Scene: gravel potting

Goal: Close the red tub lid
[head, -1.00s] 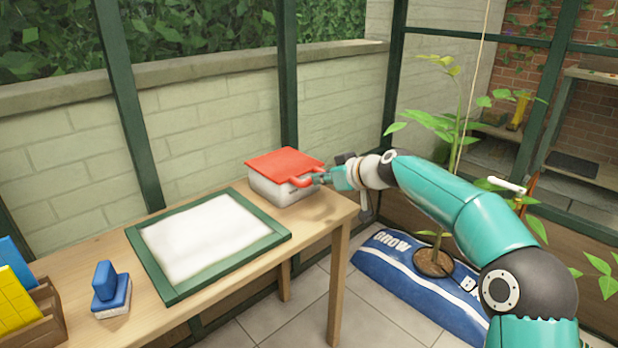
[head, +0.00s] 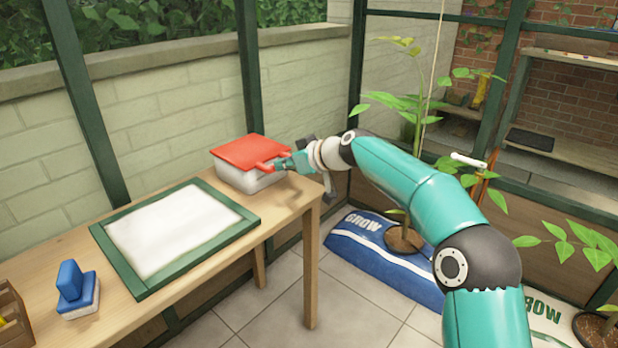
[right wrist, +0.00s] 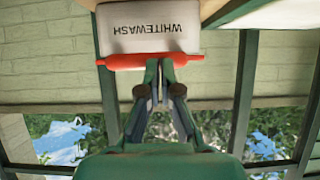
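The white tub (head: 238,180) stands at the far right end of the wooden bench, by the wall. Its red lid (head: 252,151) lies across the top, looking level in the head view. My right gripper (head: 279,166) is at the lid's front red handle, at the tub's right-hand side. In the right wrist view the picture is upside down: the tub (right wrist: 150,32) shows its WHITEWASH label, and my fingertips (right wrist: 159,64) are close together on the red handle (right wrist: 122,62). The fingers hide part of the handle. My left gripper is not in view.
A green-framed white panel (head: 128,278) lies on the bench (head: 45,265). A blue-and-white block-like tool (head: 77,290) and a wooden holder (head: 14,318) are at the left. A brick wall (head: 165,120) runs behind.

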